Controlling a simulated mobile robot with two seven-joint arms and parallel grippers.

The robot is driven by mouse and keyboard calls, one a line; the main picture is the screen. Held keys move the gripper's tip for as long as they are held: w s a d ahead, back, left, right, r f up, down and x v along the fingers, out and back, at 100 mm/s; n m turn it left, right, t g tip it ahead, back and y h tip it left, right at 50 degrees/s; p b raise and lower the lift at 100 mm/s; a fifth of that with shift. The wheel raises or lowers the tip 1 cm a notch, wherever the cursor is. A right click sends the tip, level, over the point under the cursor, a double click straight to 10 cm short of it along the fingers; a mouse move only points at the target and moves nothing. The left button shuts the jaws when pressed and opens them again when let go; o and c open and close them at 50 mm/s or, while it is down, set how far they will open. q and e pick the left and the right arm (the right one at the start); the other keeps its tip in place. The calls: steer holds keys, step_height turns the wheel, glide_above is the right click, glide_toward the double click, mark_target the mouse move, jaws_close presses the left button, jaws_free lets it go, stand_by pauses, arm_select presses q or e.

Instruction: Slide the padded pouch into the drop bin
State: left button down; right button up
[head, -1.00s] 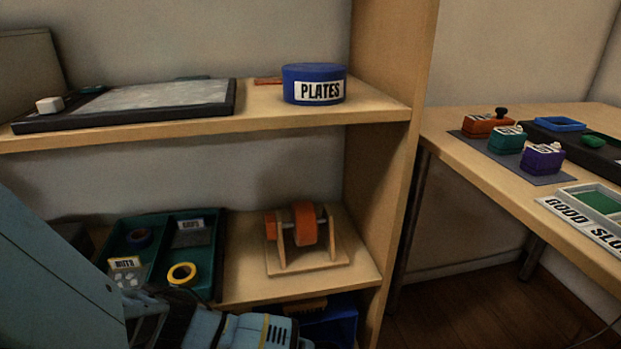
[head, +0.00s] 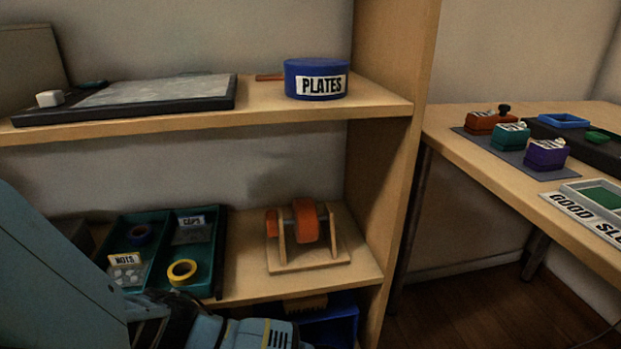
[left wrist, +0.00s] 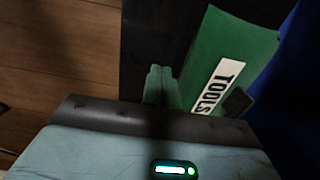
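My left arm (head: 240,330) comes in from the lower left in the head view. Its gripper end is cut off or hidden at the bottom edge. In the left wrist view, two narrow greenish prongs stand close together ahead of the palm and seem to be my left gripper (left wrist: 161,84). I cannot tell whether anything is between them. A green piece labelled TOOLS (left wrist: 232,60) lies tilted just right of them. I cannot tell if it is the padded pouch. A blue bin (head: 338,320), possibly the drop bin, shows partly below the lower shelf. My right gripper is not in view.
The lower shelf (head: 245,288) holds a green tray (head: 219,255) with tape rolls and an orange reel on a wooden stand (head: 305,225). Above are a blue PLATES tin (head: 316,66) and a dark-framed board (head: 150,94). A table (head: 460,150) with blocks stands right.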

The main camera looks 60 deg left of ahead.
arm_select(q)
steer(key=shift+a+f, duration=0.1)
steer(key=shift+f, duration=0.05)
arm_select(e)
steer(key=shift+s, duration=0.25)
arm_select(q)
steer(key=shift+w+a, duration=0.15)
steer(key=shift+a, duration=0.3)
steer(key=shift+w+a, duration=0.25)
steer(key=shift+a, duration=0.25)
steer(key=shift+w+a, duration=0.2)
steer(key=shift+a, duration=0.3)
steer(key=shift+w+a, duration=0.1)
steer(key=shift+a, duration=0.05)
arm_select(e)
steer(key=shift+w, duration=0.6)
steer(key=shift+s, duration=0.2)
